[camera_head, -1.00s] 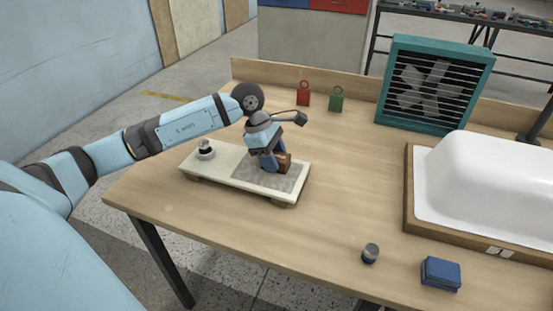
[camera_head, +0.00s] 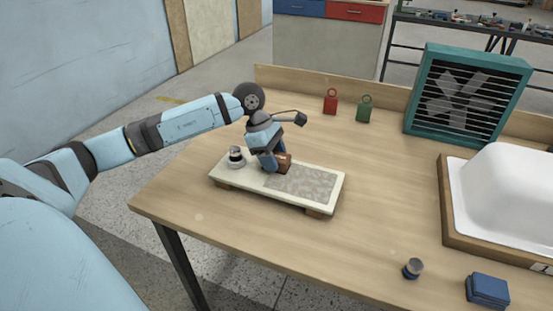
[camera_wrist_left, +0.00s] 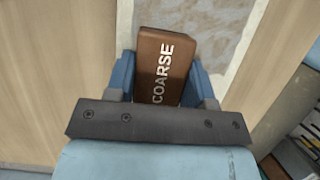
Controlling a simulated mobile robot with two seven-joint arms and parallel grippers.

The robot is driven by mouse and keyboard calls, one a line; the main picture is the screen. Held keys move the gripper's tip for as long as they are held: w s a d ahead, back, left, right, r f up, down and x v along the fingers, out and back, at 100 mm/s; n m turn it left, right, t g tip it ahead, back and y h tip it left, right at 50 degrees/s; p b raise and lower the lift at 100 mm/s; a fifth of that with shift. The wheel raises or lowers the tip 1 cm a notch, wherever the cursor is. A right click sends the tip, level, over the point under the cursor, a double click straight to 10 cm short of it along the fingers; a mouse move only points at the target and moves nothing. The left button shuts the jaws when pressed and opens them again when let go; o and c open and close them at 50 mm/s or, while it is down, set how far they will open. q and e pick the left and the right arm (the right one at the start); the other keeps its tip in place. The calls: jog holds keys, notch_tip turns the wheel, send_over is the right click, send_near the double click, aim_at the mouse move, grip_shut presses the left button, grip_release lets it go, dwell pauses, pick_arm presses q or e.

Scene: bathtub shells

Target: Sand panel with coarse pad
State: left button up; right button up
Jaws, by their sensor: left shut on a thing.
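My left gripper (camera_head: 272,164) is shut on the brown coarse pad (camera_head: 284,161). The wrist view shows the pad (camera_wrist_left: 165,68), lettered COARSE, between the blue fingers. The panel (camera_head: 325,204) is a pale board raised on wooden blocks, with a mottled grey-brown patch (camera_head: 305,183) on its top. The pad is at the left end of this patch; I cannot tell whether it touches the surface. A small dark-topped knob-like piece (camera_head: 236,158) stands on the board's left end. My right gripper is not in view.
A red tag-like block (camera_head: 330,103) and a green one (camera_head: 364,110) stand at the back. A teal fan box (camera_head: 467,95) and a white tub shell (camera_head: 510,200) are at right. A small jar (camera_head: 412,269) and a blue block (camera_head: 487,290) lie in front. The middle table is clear.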

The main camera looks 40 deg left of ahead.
pick_arm(q)
jog(key=shift+s+a, duration=0.1)
jog(key=shift+a, duration=0.3)
jog(key=p+v, duration=0.1)
jog(key=v, duration=0.1)
jog(key=shift+r, duration=0.3)
jog(key=shift+d+r+p, duration=0.3)
jog(key=shift+r+p, duration=0.05)
jog(key=shift+r, duration=0.4)
jog(key=shift+r+p, duration=1)
jog(key=shift+r, duration=1.1)
